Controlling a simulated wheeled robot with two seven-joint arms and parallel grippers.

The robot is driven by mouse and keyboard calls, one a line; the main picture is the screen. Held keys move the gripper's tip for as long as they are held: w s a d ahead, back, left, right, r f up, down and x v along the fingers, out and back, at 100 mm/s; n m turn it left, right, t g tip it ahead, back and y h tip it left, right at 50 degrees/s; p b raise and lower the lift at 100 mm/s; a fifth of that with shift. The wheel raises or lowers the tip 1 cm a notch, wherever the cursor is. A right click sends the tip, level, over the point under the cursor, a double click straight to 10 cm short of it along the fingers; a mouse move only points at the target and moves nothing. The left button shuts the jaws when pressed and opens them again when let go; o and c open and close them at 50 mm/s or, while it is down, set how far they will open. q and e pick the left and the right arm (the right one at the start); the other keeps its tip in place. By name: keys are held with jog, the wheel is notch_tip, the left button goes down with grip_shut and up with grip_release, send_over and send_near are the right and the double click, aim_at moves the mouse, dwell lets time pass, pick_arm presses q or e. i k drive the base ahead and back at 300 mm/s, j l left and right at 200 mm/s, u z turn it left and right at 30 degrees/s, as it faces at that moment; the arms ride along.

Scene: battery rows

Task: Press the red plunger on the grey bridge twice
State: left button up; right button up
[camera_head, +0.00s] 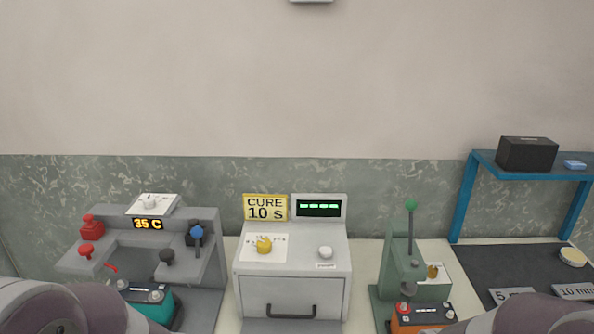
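I cannot tell for sure which one is the plunger. Nothing touches either. My arm links show at the bottom left and bottom right corners; neither gripper is in view. My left arm hides part of the bridge's lower front.
A CURE 10 S oven (292,275) stands mid-bench. Further right are a green press (409,250), an orange battery (422,317) and a blue shelf (520,174).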

aim_at(87, 250)
jog(key=u, duration=1.35)
